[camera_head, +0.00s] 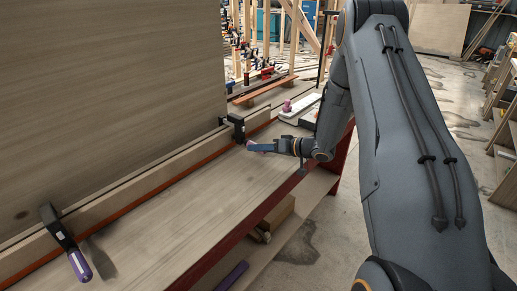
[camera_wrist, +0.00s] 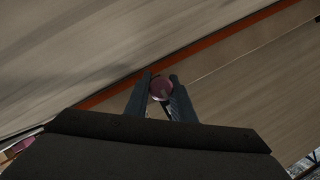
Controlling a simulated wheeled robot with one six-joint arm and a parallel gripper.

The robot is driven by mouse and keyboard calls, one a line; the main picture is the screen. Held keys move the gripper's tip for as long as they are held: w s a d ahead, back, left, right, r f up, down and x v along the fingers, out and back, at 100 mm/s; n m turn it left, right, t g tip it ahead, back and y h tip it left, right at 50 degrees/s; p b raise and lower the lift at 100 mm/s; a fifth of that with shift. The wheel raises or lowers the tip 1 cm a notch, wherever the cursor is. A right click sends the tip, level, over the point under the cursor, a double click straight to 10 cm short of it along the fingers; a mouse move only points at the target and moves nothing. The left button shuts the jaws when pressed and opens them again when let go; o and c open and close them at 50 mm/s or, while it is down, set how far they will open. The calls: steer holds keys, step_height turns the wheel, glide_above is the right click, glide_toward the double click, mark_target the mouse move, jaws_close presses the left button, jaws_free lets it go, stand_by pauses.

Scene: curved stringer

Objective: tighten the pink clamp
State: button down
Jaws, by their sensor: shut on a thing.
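The pink clamp (camera_head: 236,126) has a black body and sits on the edge strip at the foot of the large upright panel. Its pink handle (camera_wrist: 161,87) shows in the wrist view between the two fingertips. My gripper (camera_head: 251,146) reaches in from the right, level with the clamp's lower end; it also shows in the wrist view (camera_wrist: 161,92). It is shut on the pink handle. In the head view the fingers mostly hide the handle.
A purple-handled clamp (camera_head: 79,264) sits on the same strip at the lower left. The bench top (camera_head: 190,210) between is clear. A small pink object (camera_head: 287,106) and a white block (camera_head: 300,107) lie beyond my gripper. The upright panel (camera_head: 110,90) blocks the left.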

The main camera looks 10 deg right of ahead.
steer(key=shift+w+d+r, duration=0.1)
steer(key=shift+r, duration=0.05)
stand_by(0.3)
steer(key=c, duration=1.6)
jaws_free()
steer(key=shift+o, duration=0.4)
steer(key=b+v, duration=0.2)
steer(key=v, duration=0.5)
steer(key=shift+s+d, duration=0.2)
steer(key=shift+d, duration=0.1)
steer(key=shift+s+d+p, duration=0.6)
steer(key=shift+s+d, duration=0.1)
steer(key=shift+s, duration=0.25)
steer(key=shift+s+d+p, duration=0.6)
steer(key=shift+s+d, duration=0.1)
steer(key=shift+s, duration=0.3)
steer(key=shift+s+d+p, duration=0.6)
steer(key=shift+s+d, duration=0.1)
steer(key=shift+s, duration=0.25)
